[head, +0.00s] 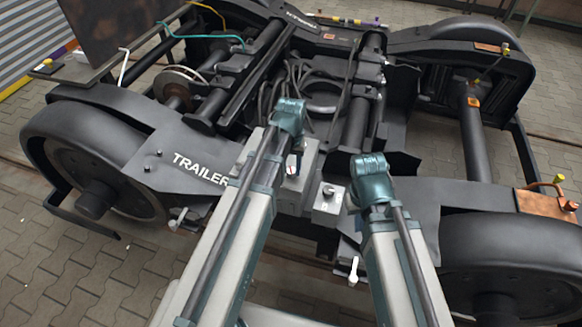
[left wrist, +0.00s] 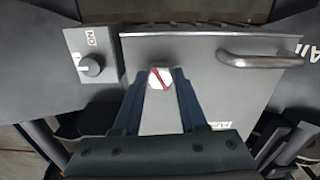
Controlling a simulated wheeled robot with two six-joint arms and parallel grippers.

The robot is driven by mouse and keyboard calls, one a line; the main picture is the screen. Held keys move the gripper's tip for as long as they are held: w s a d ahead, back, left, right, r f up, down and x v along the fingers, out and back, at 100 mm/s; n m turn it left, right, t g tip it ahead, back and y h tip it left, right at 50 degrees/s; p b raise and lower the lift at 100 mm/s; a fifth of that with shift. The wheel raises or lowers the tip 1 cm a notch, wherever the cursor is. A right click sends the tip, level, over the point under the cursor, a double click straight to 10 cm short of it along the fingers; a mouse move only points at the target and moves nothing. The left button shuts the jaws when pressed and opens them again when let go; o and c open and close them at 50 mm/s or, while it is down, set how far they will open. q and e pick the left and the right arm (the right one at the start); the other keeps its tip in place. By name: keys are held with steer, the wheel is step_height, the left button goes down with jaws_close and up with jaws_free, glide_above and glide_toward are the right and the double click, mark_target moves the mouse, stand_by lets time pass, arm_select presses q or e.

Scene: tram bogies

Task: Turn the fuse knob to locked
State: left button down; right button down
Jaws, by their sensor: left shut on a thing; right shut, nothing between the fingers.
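The fuse knob (left wrist: 159,78), pale with a red line, sits on the front of a grey box (left wrist: 195,60). In the left wrist view the red line slants from upper left to lower right. My left gripper (left wrist: 160,84) is shut on the knob, one finger on each side. In the head view the knob (head: 292,165) is small below my left wrist. A label beside my right-hand finger is partly covered. My right gripper (head: 370,172) is shut and empty, to the right of the box; its fingertips are hard to make out.
A smaller box with a grey knob (left wrist: 90,66) stands beside the fuse box; it also shows in the head view (head: 328,197). A metal handle (left wrist: 260,61) sticks out of the fuse box. Dark bogie frame and wheels (head: 95,165) surround the boxes. Paved floor lies in front.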

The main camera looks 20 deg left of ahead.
mark_target(291, 170)
arm_select(q)
steer(key=m, duration=0.5)
stand_by(0.7)
steer(key=shift+c, duration=2.2)
jaws_free()
steer(key=shift+r, duration=0.15)
step_height(291, 170, up, 14)
steer(key=p, duration=1.4)
steer(key=shift+f, duration=0.2)
